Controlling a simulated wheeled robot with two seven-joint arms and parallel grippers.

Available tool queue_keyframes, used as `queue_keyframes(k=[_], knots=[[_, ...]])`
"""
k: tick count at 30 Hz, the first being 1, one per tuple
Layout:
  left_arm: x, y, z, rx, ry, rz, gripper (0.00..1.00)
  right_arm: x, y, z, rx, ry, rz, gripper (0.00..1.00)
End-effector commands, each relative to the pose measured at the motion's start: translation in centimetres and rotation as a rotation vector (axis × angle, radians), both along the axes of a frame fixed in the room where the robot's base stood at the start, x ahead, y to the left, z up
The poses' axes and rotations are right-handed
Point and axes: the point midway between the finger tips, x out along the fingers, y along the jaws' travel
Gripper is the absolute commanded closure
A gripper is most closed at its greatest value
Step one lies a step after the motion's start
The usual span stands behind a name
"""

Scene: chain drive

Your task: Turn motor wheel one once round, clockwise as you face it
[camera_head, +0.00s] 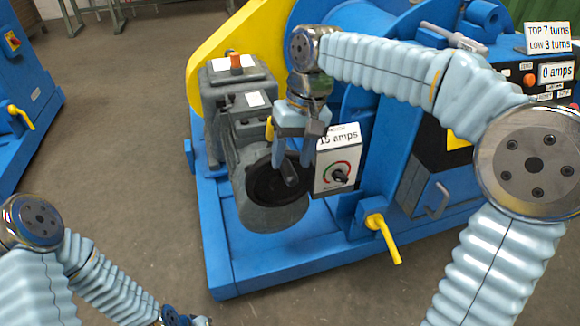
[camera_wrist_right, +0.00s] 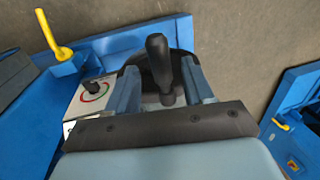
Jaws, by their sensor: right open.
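Motor wheel one is the dark round wheel (camera_head: 268,186) on the near end of the grey motor (camera_head: 250,127) in the head view. A dark crank handle (camera_wrist_right: 158,62) sticks out from it and shows clearly in the right wrist view. My right gripper (camera_head: 295,158) is open in front of the wheel, pointing down at it. In the right wrist view its two fingers (camera_wrist_right: 162,82) stand on either side of the handle, with a gap visible on each side. The gripper hides part of the wheel in the head view.
A "15 amps" box (camera_head: 337,165) with a dial stands close right of the wheel. A yellow lever (camera_head: 383,237) sticks out from the blue base (camera_head: 270,277). Another blue machine (camera_head: 30,90) stands at far left. The floor (camera_head: 120,110) between is clear.

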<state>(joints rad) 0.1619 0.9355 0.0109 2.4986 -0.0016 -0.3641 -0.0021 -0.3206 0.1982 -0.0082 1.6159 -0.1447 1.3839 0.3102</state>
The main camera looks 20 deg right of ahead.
Motion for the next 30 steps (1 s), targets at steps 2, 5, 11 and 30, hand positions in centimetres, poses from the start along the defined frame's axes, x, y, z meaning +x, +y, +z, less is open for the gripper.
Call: queue_keyframes(k=[2, 5, 11, 30], knots=[[0.0, 0.1, -0.3, 0.001, 0.000, 0.001, 1.00, 0.0, 0.2, -1.2, -0.001, 0.001, 0.000, 0.48], [0.1, 0.1, -0.4, 0.002, -0.001, 0.003, 1.00, 0.0, 0.4, -2.0, -0.001, 0.001, -0.001, 0.48], [0.1, 0.2, -0.4, 0.002, -0.002, 0.003, 1.00, 0.0, 0.5, -2.4, 0.000, -0.001, -0.001, 0.48], [0.1, 0.1, -0.4, 0.002, -0.001, 0.003, 1.00, 0.0, 0.5, -2.4, 0.000, -0.001, 0.000, 1.00]])
